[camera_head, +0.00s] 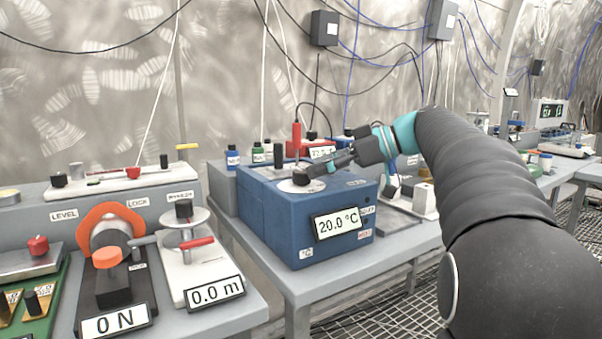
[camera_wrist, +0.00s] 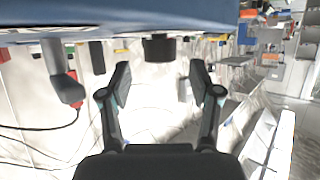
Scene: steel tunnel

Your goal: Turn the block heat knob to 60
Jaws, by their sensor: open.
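The blue heater block (camera_head: 268,213) stands on the grey bench in the middle of the head view, and its display (camera_head: 338,223) reads 20.0 °C. A pale round dial plate (camera_head: 287,186) lies on its top, with a dark knob (camera_head: 300,178) on it, partly hidden by my gripper. My gripper (camera_head: 310,172) reaches in from the right over the block top. In the wrist view, which looks inverted, my gripper (camera_wrist: 160,82) is open, with a finger on either side of a dark round knob (camera_wrist: 159,47). I see no finger touching it. The dial's pointer setting cannot be read.
A dark upright post (camera_head: 278,155) stands behind the dial, and a red-topped device (camera_head: 297,138) and small bottles are at the back.

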